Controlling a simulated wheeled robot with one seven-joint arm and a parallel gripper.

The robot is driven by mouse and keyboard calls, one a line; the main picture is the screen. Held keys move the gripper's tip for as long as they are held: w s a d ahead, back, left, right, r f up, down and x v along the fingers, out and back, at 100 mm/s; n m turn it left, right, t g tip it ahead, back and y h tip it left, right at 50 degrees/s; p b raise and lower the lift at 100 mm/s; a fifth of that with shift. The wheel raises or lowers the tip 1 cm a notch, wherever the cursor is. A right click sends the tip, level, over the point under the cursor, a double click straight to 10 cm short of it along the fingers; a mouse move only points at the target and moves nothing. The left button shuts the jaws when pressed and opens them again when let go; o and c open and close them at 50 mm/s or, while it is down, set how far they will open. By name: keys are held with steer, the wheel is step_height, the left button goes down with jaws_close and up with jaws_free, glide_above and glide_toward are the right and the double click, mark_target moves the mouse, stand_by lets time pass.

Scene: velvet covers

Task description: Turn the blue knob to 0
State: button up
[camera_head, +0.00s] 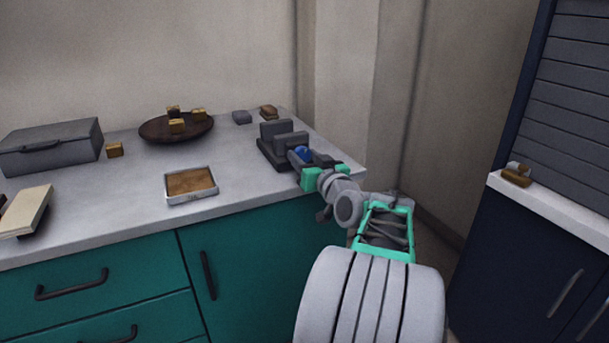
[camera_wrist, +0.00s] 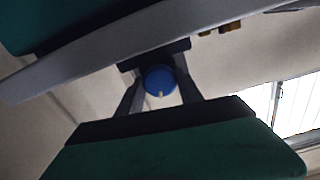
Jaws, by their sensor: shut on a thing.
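The blue knob (camera_head: 303,153) is on the front of a dark grey stepped device (camera_head: 278,147) at the right end of the counter. In the wrist view the round blue knob (camera_wrist: 160,80) shows a small pale pointer mark near its lower edge. My gripper (camera_head: 301,162) reaches the knob from the right, and in the wrist view its two dark fingers (camera_wrist: 161,92) stand on either side of it, shut on it. No scale or 0 mark can be read in either view.
The grey counter (camera_head: 130,180) holds a grey lidded box (camera_head: 52,147), a brown dish with gold cubes (camera_head: 158,132), a small tray (camera_head: 191,198) and several small blocks. Teal drawers (camera_head: 90,300) are below. A navy cabinet (camera_head: 530,240) stands at the right, beyond a gap.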

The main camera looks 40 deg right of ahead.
steer(key=n+b, duration=0.2)
steer(key=b, duration=0.1)
steer(key=shift+f+b, duration=0.25)
steer(key=shift+b, duration=0.05)
steer(key=shift+r+n+b, duration=0.1)
steer(key=shift+n+b, duration=0.3)
steer(key=shift+n, duration=0.1)
steer(key=shift+r, duration=0.15)
steer(key=o, duration=1.4)
steer(key=p+v, duration=0.1)
steer(key=v, duration=0.6)
steer(key=shift+s+a, duration=0.2)
steer(key=shift+s, duration=0.2)
